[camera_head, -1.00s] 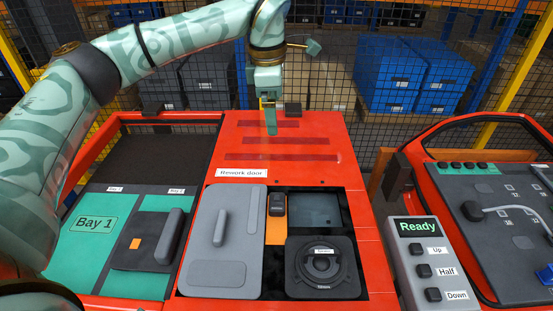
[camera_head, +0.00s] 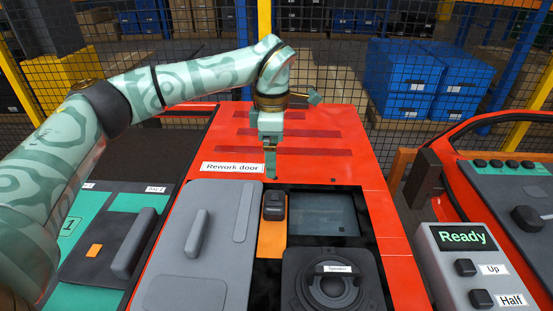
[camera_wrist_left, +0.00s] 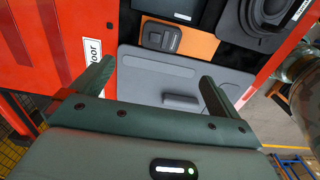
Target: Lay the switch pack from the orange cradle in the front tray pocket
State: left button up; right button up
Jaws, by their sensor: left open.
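The switch pack (camera_head: 274,206) is a small black block seated on the orange cradle (camera_head: 270,240) in the red door. The left wrist view also shows the pack (camera_wrist_left: 161,38) and the cradle (camera_wrist_left: 203,43) beyond my fingers. My left gripper (camera_head: 270,176) hangs above the door, just behind the pack in the head view. It is open and empty, its two fingers apart in the left wrist view. A teal tray (camera_head: 85,220) with bay labels lies at left, partly cut off; I cannot tell which part is its front pocket. My right gripper is not in view.
A grey panel with a raised handle (camera_head: 197,235) lies left of the cradle. A dark rectangular window (camera_head: 322,214) and a round black speaker (camera_head: 333,280) lie right. A grey button box reading Ready (camera_head: 466,250) stands farther right. Wire fencing is behind.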

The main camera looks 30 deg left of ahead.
aim_at(273, 201)
pick_arm(q)
notch_tip(273, 201, down, 16)
jog(key=b, duration=0.5)
jog(key=shift+s, duration=0.1)
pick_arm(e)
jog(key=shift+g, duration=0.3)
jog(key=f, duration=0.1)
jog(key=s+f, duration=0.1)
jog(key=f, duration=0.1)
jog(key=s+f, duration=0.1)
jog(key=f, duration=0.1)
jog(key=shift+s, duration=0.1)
pick_arm(q)
jog(key=shift+c, duration=0.3)
jog(key=c, duration=1.4)
jog(key=shift+r, duration=0.5)
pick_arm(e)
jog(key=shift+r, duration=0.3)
